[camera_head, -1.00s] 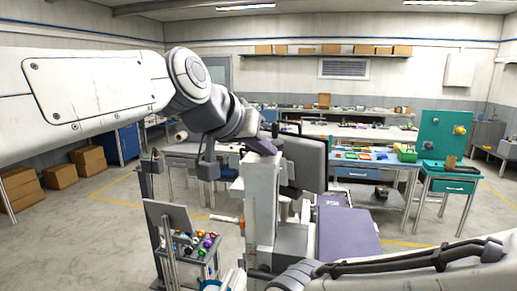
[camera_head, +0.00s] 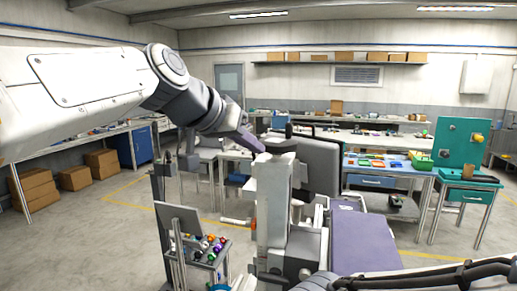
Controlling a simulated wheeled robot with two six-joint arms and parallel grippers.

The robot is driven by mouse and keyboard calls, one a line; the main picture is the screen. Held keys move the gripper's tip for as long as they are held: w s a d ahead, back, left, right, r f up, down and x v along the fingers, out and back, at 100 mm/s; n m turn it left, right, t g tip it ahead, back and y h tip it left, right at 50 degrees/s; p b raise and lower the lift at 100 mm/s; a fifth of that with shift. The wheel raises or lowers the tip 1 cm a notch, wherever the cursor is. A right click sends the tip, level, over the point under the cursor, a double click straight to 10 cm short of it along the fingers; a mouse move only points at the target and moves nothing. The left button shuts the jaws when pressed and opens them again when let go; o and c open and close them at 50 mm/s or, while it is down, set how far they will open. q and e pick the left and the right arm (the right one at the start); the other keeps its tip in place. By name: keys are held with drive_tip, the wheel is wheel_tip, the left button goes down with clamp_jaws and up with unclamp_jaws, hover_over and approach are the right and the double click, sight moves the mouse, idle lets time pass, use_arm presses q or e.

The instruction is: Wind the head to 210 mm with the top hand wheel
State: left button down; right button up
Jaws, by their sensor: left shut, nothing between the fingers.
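The machine's pale upright column (camera_head: 271,205) stands in the middle. On its top is a grey cap-like part (camera_head: 282,146), which looks like the top hand wheel. A small dark upright piece (camera_head: 289,130) shows just behind it. My left gripper (camera_head: 259,147) comes in from the left, shut and empty, with its purple-grey fingers at the left edge of the cap. I cannot tell whether they touch it. No millimetre scale can be read. My right arm crosses the lower right corner, and its gripper is not visible.
A dark grey panel (camera_head: 314,165) stands right of the column top, above a purple bed (camera_head: 364,243). A small trolley with coloured balls (camera_head: 206,247) is at the lower left. Workbenches (camera_head: 372,145) line the back. Open floor lies to the left.

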use_arm(q)
drive_tip(key=shift+w, duration=0.1)
idle(0.3)
drive_tip(key=shift+w+d, duration=0.35)
drive_tip(key=shift+d, duration=0.1)
drive_tip(key=shift+d, duration=0.1)
drive_tip(key=shift+s+d+r, duration=0.1)
drive_tip(key=shift+s+d, duration=0.15)
drive_tip(key=shift+d, duration=0.2)
drive_tip(key=shift+d+p, duration=0.1)
drive_tip(key=shift+p, duration=0.2)
